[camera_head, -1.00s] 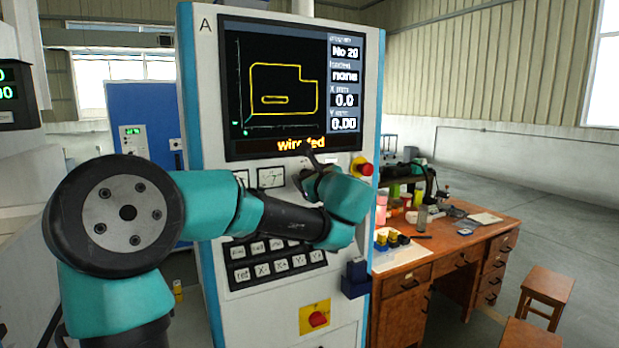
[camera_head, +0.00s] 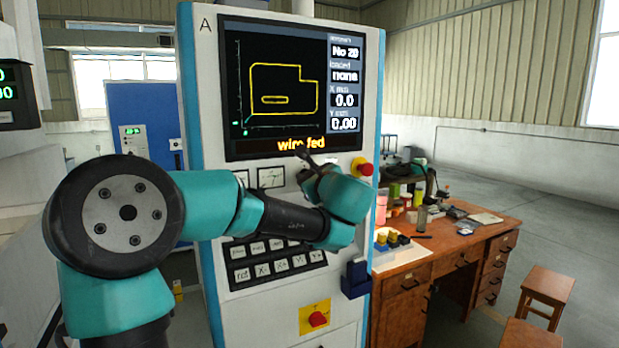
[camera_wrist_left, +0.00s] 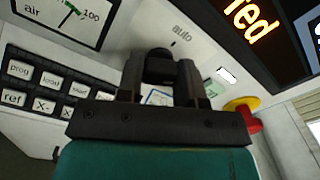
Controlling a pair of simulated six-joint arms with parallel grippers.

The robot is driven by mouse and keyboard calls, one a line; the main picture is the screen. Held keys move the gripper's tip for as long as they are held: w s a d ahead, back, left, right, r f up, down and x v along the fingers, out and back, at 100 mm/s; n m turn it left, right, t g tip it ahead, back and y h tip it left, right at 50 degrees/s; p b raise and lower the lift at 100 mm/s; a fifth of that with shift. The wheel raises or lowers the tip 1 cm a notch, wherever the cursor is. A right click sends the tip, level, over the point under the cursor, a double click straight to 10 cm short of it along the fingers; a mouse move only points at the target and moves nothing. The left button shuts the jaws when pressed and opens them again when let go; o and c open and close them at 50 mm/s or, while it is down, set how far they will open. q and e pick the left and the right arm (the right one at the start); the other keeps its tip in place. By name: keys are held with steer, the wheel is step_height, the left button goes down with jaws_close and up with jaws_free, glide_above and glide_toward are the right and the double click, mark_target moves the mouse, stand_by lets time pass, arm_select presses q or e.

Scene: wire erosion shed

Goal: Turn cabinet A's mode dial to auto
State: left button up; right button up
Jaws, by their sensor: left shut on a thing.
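Cabinet A (camera_head: 205,120) is a tall white and blue cabinet with a letter A at its top left and a screen (camera_head: 280,95) reading "wire fed". The mode dial (camera_wrist_left: 160,66) is a black knob in the left wrist view, between the fingers of my left gripper (camera_wrist_left: 161,80). The gripper is shut on it. The word "auto" (camera_wrist_left: 181,36) is printed above and to the right of the dial. In the camera_head view my left gripper (camera_head: 304,160) is at the panel just below the screen, and my own wrist hides the dial. My right gripper is not in view.
A red stop button (camera_head: 364,168) on a yellow base is close right of the wrist. A key panel (camera_head: 278,264) lies below my forearm, and a red switch on a yellow plate (camera_head: 316,319) is lower. A wooden desk (camera_head: 460,250) with tools stands at the right.

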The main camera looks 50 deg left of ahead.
arm_select(q)
steer(key=n, duration=0.6)
steer(key=shift+n, duration=0.3)
steer(key=n, duration=0.6)
stand_by(0.4)
steer(key=o, duration=0.9)
steer(key=shift+o, duration=0.2)
steer(key=shift+d, duration=0.1)
steer(key=v, duration=1.7)
steer(key=shift+d, duration=0.1)
